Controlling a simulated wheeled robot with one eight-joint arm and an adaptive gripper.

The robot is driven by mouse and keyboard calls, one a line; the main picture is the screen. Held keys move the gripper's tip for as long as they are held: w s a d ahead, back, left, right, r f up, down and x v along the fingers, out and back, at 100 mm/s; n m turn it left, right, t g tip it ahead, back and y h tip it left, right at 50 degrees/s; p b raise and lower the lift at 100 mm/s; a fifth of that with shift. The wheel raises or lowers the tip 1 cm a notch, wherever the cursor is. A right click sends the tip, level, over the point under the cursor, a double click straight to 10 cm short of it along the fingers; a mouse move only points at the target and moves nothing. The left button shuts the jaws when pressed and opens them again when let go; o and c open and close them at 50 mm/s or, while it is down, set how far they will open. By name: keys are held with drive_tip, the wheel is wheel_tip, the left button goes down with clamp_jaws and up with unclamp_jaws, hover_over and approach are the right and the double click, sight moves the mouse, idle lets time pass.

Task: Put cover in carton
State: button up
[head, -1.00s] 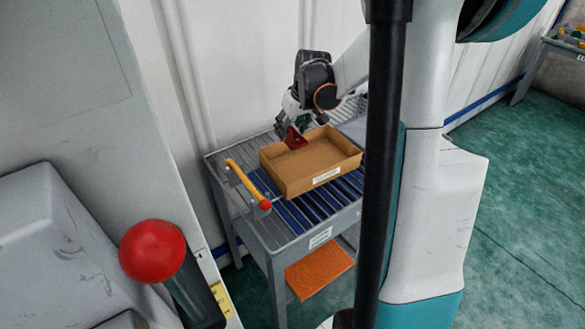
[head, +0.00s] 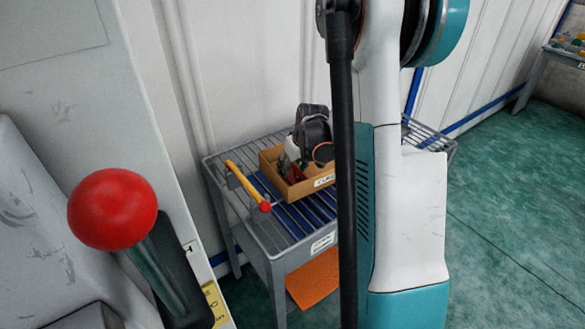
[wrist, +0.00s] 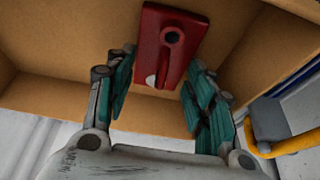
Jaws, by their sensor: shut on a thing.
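The red cover (wrist: 168,42) is a flat rectangular plate with a raised rib and a round hole. In the wrist view it sits between the teal fingers of my gripper (wrist: 163,68), which is shut on it. The carton (head: 304,192) is an open, shallow brown box on a rack. In the head view my gripper (head: 291,168) reaches down into the carton, with the red cover just visible at its tips. The carton's walls and floor surround the cover in the wrist view. Whether the cover touches the floor cannot be told.
A yellow handle with a red end (head: 246,184) is beside the carton. A red ball-topped lever (head: 113,210) is in the left foreground. An orange panel (head: 313,278) lies below.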

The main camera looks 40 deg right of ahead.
drive_tip(key=shift+r, duration=0.1)
drive_tip(key=shift+f, duration=0.25)
drive_tip(key=o, duration=1.3)
drive_tip(key=shift+r, duration=0.1)
drive_tip(key=shift+c, duration=0.2)
drive_tip(key=shift+r, duration=0.15)
drive_tip(key=p+v, duration=0.4)
drive_tip(key=v, duration=0.8)
drive_tip(key=shift+a, duration=0.1)
